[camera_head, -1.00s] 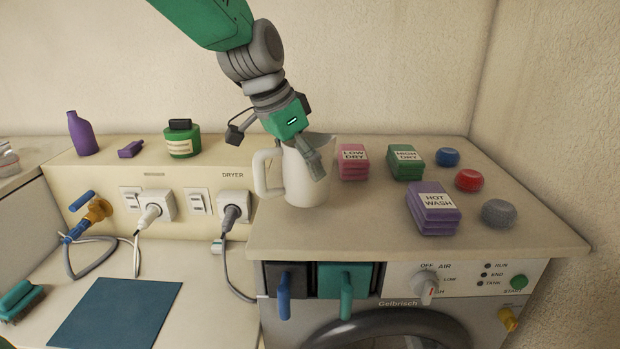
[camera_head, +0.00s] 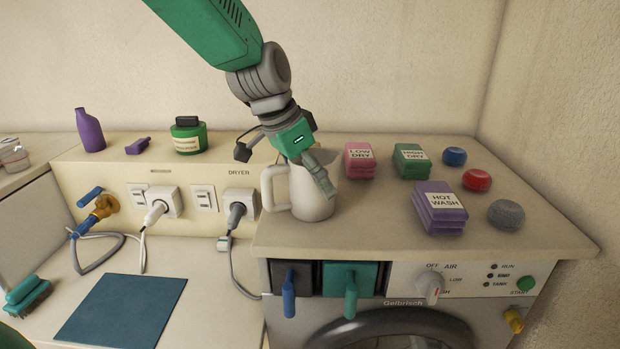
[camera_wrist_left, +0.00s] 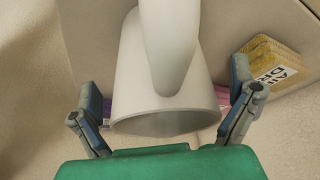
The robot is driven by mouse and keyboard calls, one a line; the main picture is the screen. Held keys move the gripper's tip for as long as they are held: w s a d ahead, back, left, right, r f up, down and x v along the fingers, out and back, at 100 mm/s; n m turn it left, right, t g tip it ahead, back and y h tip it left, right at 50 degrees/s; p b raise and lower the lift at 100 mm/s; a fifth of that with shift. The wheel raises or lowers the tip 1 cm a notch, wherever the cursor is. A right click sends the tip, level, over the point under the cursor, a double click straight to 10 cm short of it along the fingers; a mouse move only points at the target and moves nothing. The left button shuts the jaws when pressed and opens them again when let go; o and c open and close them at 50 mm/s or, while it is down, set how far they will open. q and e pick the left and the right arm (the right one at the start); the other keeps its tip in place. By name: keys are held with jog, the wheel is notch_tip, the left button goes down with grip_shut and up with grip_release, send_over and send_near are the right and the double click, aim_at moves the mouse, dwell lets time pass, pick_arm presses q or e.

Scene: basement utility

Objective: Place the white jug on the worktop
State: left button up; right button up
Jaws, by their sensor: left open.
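The white jug (camera_head: 305,196) stands upright on the worktop (camera_head: 375,232) above the machine, towards its left side, with its handle pointing left. My left gripper (camera_head: 325,182) comes down from above at the jug's right side and hides part of its rim and wall. In the left wrist view the jug (camera_wrist_left: 163,75) fills the middle, between the two spread fingers of my left gripper (camera_wrist_left: 165,88). The fingers are open, with gaps showing beside the jug. My right gripper is in neither view.
Pink (camera_head: 360,160), green (camera_head: 410,160) and purple (camera_head: 440,208) labelled blocks sit right of the jug. Blue (camera_head: 454,156), red (camera_head: 476,180) and grey (camera_head: 505,214) round pieces lie further right. A yellow block (camera_wrist_left: 272,62) shows in the wrist view. The worktop's front strip is clear.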

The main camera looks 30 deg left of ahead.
aim_at(294, 161)
pick_arm(q)
jog(key=v, duration=0.7)
jog(key=shift+r, duration=0.15)
dwell(0.3)
